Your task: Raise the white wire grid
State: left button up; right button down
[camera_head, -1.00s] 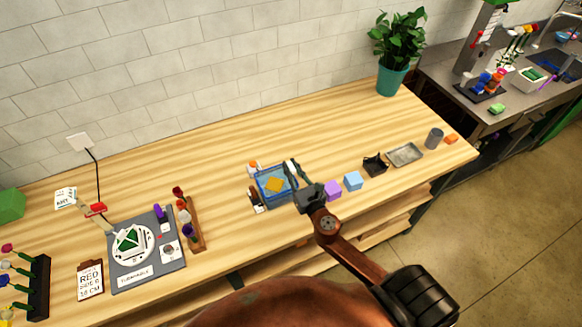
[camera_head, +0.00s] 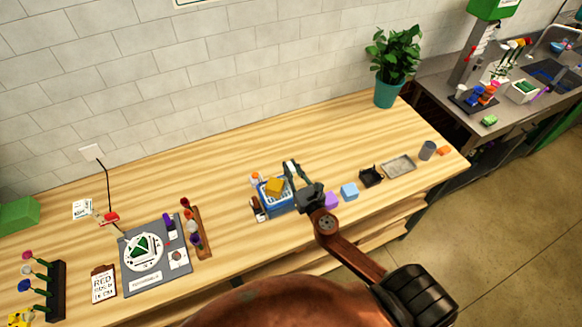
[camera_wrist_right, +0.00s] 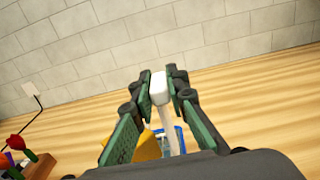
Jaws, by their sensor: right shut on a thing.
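The blue bin (camera_head: 278,209) stands on the wooden bench. The white wire grid (camera_head: 288,190) shows at its top, with an orange-yellow block (camera_head: 274,186) on or against it; the contact is too small to tell. My right gripper (camera_head: 291,171) is over the bin's right side. In the wrist view my right gripper (camera_wrist_right: 161,86) is shut on a white handle, whose strip runs down towards the blue bin (camera_wrist_right: 179,136). The orange-yellow block (camera_wrist_right: 149,146) is partly hidden behind the left finger. My left gripper is not in view.
A purple block (camera_head: 330,200) and a light blue block (camera_head: 349,191) lie right of the bin. Beyond are a black holder (camera_head: 370,177), a grey tray (camera_head: 398,164) and a grey cup (camera_head: 427,151). A wooden flower rack (camera_head: 203,235) stands left. The bench behind the bin is clear.

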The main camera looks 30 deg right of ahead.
jog(key=c, duration=2.2)
grip_release()
jog(key=shift+r, duration=0.45)
jog(key=o, duration=0.3)
jog(key=shift+f, duration=0.2)
jog(key=s, duration=0.4)
jog(key=s+a, duration=0.1)
jog(key=s, duration=0.7)
jog(key=shift+a, duration=0.15)
